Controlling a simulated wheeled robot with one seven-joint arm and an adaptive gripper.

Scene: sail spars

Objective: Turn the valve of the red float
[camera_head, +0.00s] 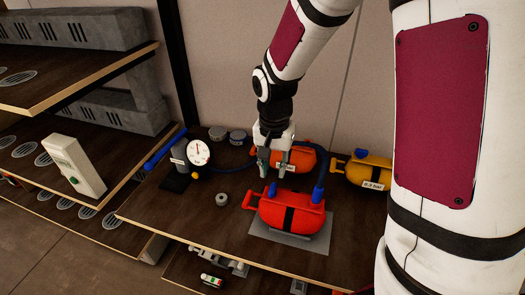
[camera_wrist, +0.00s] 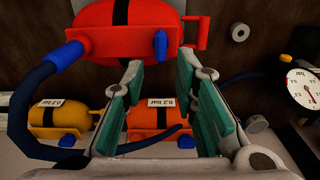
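The red float (camera_head: 278,214) lies on a grey mat on the wooden table, with a black band around it and a red handle at its left end. Its small blue valve (camera_head: 272,189) shows on top; in the wrist view the valve (camera_wrist: 160,44) is just beyond the fingertips, between them in the picture. A blue hose (camera_wrist: 45,88) joins the float's other end. My gripper (camera_head: 272,172) points down above the valve, and it also shows in the wrist view (camera_wrist: 160,72). Its green-padded fingers are apart with nothing between them. I cannot tell the exact height gap.
An orange float (camera_head: 299,157) labelled 0.2 bar stands behind my gripper. A yellow float (camera_head: 366,171) is at the right. A pressure gauge (camera_head: 199,152) reading in bar stands left, near a grey ring-like part (camera_head: 222,199). Shelves (camera_head: 70,85) with a white box are further left.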

